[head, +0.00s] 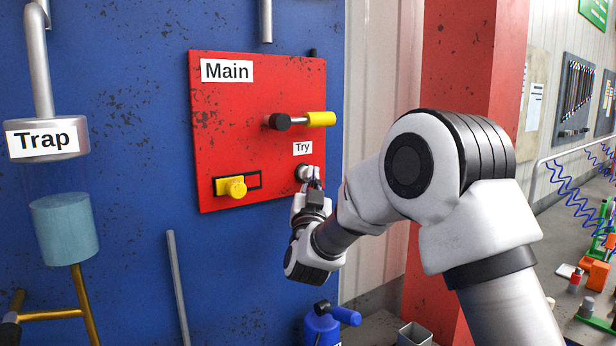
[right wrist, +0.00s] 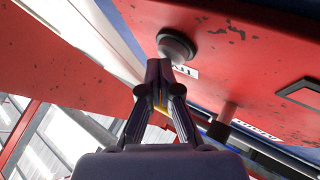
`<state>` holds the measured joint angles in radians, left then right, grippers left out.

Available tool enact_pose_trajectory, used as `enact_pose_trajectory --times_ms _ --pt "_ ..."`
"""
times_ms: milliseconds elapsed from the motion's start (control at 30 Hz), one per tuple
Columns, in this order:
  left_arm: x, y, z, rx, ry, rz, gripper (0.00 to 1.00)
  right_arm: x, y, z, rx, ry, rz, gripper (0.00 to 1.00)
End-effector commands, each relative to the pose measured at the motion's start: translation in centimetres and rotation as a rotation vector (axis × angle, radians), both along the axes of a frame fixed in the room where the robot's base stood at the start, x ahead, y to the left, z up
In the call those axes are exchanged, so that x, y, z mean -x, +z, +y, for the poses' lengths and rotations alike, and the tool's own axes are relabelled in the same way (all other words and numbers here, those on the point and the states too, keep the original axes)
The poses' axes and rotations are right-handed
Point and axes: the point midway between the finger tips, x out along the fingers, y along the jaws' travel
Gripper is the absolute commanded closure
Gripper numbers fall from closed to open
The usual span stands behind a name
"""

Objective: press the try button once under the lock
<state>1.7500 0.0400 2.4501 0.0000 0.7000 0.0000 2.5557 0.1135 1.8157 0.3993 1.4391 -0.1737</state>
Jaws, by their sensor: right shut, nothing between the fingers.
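The red panel (head: 225,120) labelled "Main" is mounted on a blue wall. The round dark try button (head: 301,171) sits near its lower right edge, under the "Try" label (head: 303,148). In the right wrist view the button (right wrist: 176,46) stands just beyond my fingertips. My right gripper (head: 314,182) is shut and empty, its tips at the button; in the right wrist view the gripper (right wrist: 160,68) points at it. I cannot tell whether they touch. The lever with a yellow handle (head: 320,119) lies horizontal above the label. My left gripper is out of view.
A yellow knob (head: 232,187) sits in a slot at the panel's lower left. A red pillar (head: 462,70) stands behind my right arm. A blue can (head: 321,328) is below.

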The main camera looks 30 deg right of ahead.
Motion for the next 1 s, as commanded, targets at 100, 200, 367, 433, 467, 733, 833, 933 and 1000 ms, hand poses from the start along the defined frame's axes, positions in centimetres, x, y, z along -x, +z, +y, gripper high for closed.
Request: enact_pose_trajectory --times_ms 100,200,367,433,467,733,833,933,1000 --pt "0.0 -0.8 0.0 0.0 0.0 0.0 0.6 0.7 -0.4 -0.1 -0.001 0.0 0.002 1.0" --pt "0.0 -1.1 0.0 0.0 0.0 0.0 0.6 1.2 -0.4 -0.1 -0.001 -0.001 0.001 1.0" --pt "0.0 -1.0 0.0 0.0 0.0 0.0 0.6 1.3 -0.3 -0.1 -0.001 -0.001 0.002 1.0" --pt "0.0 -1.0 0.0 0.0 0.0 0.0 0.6 1.3 -0.3 -0.1 -0.001 -0.001 0.002 1.0" --pt "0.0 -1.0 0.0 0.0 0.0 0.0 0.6 1.3 -0.3 -0.1 -0.001 -0.001 0.002 1.0" --pt "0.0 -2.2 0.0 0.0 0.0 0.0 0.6 3.1 -0.5 -0.3 -0.001 -0.001 0.001 1.0" --pt "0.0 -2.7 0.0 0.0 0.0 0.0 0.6 4.1 -0.5 -0.3 0.0 0.0 0.001 1.0" --pt "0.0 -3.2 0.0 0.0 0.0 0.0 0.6 5.1 -0.5 -0.5 0.0 -0.001 0.001 1.0" --pt "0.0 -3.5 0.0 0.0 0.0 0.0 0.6 5.7 -0.6 -0.5 -0.001 -0.001 0.002 1.0"
